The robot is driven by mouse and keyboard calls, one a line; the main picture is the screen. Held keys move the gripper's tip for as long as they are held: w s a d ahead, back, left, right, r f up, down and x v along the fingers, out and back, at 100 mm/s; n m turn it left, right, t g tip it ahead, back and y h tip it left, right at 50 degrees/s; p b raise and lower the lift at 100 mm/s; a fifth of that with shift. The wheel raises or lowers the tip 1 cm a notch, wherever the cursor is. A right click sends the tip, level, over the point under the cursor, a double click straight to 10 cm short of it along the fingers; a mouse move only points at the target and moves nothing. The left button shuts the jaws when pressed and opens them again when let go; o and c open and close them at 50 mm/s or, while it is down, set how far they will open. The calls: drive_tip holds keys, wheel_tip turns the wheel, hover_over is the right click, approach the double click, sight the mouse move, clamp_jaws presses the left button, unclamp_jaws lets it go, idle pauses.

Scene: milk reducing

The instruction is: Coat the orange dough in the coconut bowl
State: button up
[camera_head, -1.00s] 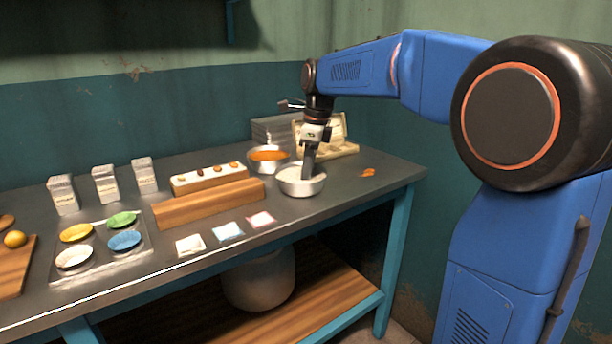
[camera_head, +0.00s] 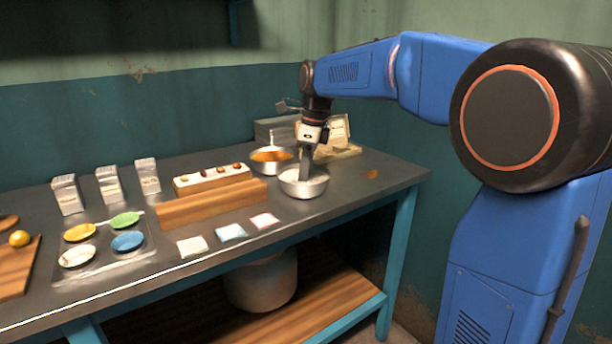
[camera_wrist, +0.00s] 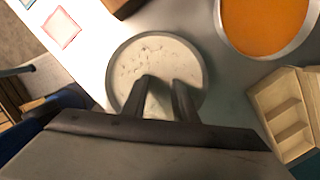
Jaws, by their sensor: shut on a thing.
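The coconut bowl (camera_head: 303,192) is a round metal bowl near the right end of the bench, with white, flaky contents (camera_wrist: 155,55) that show best in the wrist view. My gripper (camera_head: 305,177) points down into this bowl, and its dark fingers (camera_wrist: 162,88) reach over the white contents. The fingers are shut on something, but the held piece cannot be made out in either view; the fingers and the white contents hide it. A small orange piece (camera_head: 372,174) lies on the bench right of the bowl; I cannot tell whether it is dough.
A metal bowl of orange liquid (camera_head: 270,155) stands just behind the coconut bowl. A compartmented wooden box (camera_wrist: 285,110) is close on the right.

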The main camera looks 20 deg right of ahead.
drive_tip(key=shift+s+d, duration=0.2)
drive_tip(key=shift+s, duration=0.25)
drive_tip(key=shift+d, duration=0.25)
drive_tip(key=shift+w+d, duration=0.2)
drive_tip(key=shift+w+a, duration=0.2)
drive_tip(key=shift+w, duration=0.25)
drive_tip(key=shift+a, duration=0.2)
drive_tip(key=shift+s+a, duration=0.2)
drive_tip(key=shift+a, duration=0.05)
idle(0.4)
drive_tip(key=shift+s+d, duration=0.2)
drive_tip(key=shift+s, duration=0.25)
drive_tip(key=shift+d, duration=0.25)
drive_tip(key=shift+w+d, duration=0.2)
